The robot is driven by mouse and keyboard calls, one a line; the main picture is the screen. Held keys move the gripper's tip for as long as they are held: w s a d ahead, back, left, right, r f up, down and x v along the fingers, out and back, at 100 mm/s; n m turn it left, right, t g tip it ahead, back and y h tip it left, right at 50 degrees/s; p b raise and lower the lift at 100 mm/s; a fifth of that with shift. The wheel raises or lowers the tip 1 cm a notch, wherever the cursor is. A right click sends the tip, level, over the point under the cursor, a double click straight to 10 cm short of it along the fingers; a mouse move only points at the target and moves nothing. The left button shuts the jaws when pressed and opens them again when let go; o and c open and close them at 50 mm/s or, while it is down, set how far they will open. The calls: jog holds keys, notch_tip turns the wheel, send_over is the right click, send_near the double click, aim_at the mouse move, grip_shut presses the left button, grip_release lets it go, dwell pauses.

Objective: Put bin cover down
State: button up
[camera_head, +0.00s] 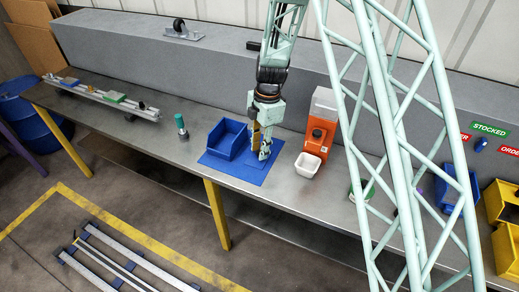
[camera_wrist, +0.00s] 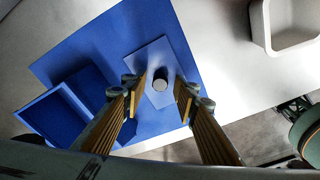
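The bin cover (camera_wrist: 165,57) is a light blue plate with a round grey knob (camera_wrist: 160,79). It appears to lie on the blue mat (camera_wrist: 100,55). My gripper (camera_wrist: 159,98) is open above the cover, with one finger on each side of the knob and gaps visible to both. In the head view my gripper (camera_head: 262,147) points down over the right part of the mat (camera_head: 237,172) and mostly hides the cover. The blue bin (camera_head: 228,140) stands open on the mat, left of my gripper; it also shows in the wrist view (camera_wrist: 62,113).
A white tub (camera_head: 307,167) and an orange-and-white machine (camera_head: 318,133) stand right of the mat. A green-topped cylinder (camera_head: 181,126) stands to the left. A grey block (camera_head: 200,72) runs along the back of the metal table (camera_head: 290,203). The table front is mostly clear.

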jog(key=shift+r, duration=0.2)
notch_tip(320, 180, up, 12)
jog(key=d, duration=0.1)
jog(key=shift+w+p, duration=0.35)
jog(key=shift+p, duration=0.1)
dwell(0.3)
jog(key=shift+d, duration=0.15)
dwell(0.7)
